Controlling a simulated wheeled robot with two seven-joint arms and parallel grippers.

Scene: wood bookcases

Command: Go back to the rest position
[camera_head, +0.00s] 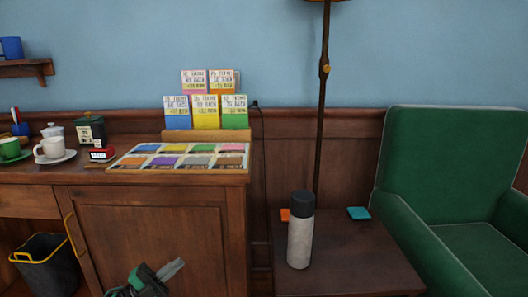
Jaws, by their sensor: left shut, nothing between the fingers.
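My left gripper (172,272) shows at the bottom of the head view, in front of the wooden cabinet door (150,230). Its dark body with green parts and a grey finger piece is in sight, and the rest is cut off by the lower edge. It is shut and holds nothing. My right gripper is not in the view.
A wooden cabinet bears a tray of coloured packets (180,163), a card rack (205,136), cups (54,149) and a dark tin (90,130). A bottle (300,232) stands on a low side table (350,265). A green armchair (440,160) is at right, a bin (48,270) at lower left.

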